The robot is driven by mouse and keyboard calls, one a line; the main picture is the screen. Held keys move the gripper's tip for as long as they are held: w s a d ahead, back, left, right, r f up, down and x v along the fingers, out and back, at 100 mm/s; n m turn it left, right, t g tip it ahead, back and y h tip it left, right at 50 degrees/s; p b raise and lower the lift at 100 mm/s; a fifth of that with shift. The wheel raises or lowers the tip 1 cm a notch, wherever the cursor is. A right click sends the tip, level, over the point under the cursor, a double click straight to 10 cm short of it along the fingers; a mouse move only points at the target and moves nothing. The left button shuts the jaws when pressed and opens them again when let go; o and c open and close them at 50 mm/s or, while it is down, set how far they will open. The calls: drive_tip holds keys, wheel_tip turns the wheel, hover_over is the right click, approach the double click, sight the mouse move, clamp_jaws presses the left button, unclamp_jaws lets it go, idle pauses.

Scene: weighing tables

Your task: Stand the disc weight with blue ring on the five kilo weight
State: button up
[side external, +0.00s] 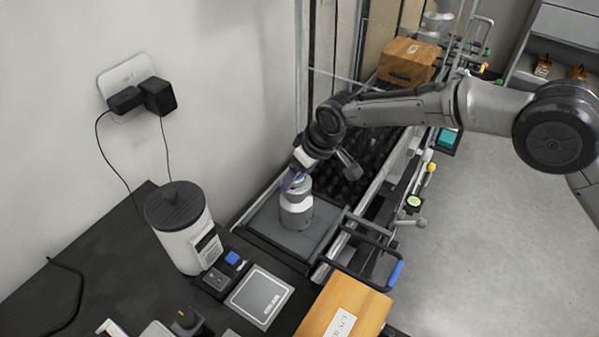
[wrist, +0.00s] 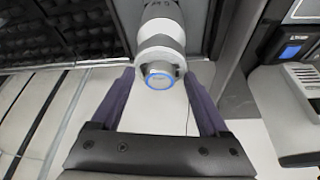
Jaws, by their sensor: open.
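In the side view, a grey and white cylindrical weight (side external: 296,216), which looks like the five kilo weight, stands upright on a dark square plate. A smaller light piece (side external: 302,187) is at its top, partly hidden by my gripper (side external: 291,181). In the wrist view, the disc weight with blue ring (wrist: 159,75) shows at the near end of the larger weight (wrist: 161,38) and appears to sit on it. My gripper (wrist: 159,80) is open, with one purple finger on each side of the disc and visible gaps between. The contact under the disc is hidden.
The dark plate (side external: 262,222) sits in a metal-framed bay with a blue-gripped handle (side external: 395,273) at right. A white lidded canister (side external: 184,240), a small flat scale (side external: 260,298) and a wooden box (side external: 345,312) stand nearer the camera. A wall is at left.

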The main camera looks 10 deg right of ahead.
drive_tip(key=shift+r, duration=0.1)
drive_tip(key=v, duration=1.2)
drive_tip(key=shift+r, duration=0.1)
